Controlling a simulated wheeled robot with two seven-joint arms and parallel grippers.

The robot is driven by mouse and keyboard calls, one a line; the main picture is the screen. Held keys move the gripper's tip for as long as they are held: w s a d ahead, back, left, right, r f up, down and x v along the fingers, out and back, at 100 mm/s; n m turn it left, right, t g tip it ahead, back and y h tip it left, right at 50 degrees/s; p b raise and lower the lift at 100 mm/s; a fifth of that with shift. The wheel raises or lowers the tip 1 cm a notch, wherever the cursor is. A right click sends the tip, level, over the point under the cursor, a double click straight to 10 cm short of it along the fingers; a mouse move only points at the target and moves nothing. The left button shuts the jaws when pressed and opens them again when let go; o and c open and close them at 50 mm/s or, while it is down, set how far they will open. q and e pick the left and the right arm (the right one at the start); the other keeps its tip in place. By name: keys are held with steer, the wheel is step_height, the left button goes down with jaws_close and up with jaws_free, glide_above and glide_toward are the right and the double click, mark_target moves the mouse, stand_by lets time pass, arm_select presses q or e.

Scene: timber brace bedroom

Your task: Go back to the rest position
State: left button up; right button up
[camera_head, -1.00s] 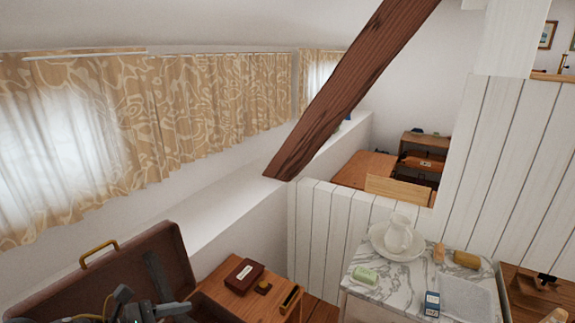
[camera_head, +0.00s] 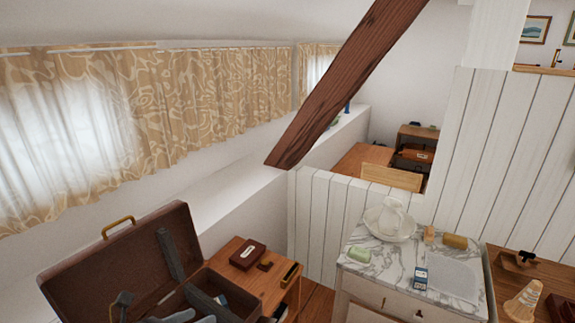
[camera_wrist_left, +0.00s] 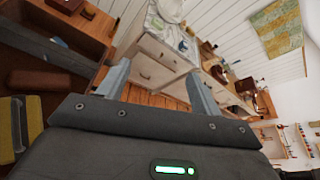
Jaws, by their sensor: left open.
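My left gripper (camera_head: 148,309) shows at the bottom left of the head view, in front of the open brown suitcase. Its grey fingers are partly cut off by the lower edge. In the left wrist view, the left gripper (camera_wrist_left: 157,86) has its two fingers wide apart with nothing between them. Past the fingers lie the wooden floor and a white cabinet, both some way off. My right gripper is not in view.
The suitcase (camera_head: 75,278) has its lid raised, close to my left gripper. A wooden side table (camera_head: 235,283) stands beside it. A marble-topped washstand (camera_head: 385,262) with a jug, basin and soap is at right. A slanted timber brace (camera_head: 350,80) crosses the upper middle.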

arm_select(q)
steer(key=s+a+f+m+g+y, duration=0.25)
steer(key=s+f+m+y, duration=0.25)
steer(key=s+f+m, duration=0.9)
steer(key=s+a+f+m+g+y, duration=0.2)
steer(key=s+f+m+g+y, duration=0.35)
steer(key=m, duration=1.65)
steer(key=s+f+h+b, duration=0.15)
steer(key=f+b, duration=0.25)
steer(key=f, duration=1.3)
steer(key=s+f+b, duration=0.2)
steer(key=f+b, duration=0.1)
steer(key=f, duration=1.4)
steer(key=s+a+f+b, duration=0.1)
steer(key=s+f+b, duration=0.1)
steer(key=s+f, duration=0.6)
steer(key=s+a+f+g+b, duration=0.1)
steer(key=s+a+f+b, duration=0.1)
steer(key=s+f, duration=0.6)
step_height(320, 180, down, 4)
steer(key=shift+r+b, duration=0.25)
steer(key=shift+b, duration=0.55)
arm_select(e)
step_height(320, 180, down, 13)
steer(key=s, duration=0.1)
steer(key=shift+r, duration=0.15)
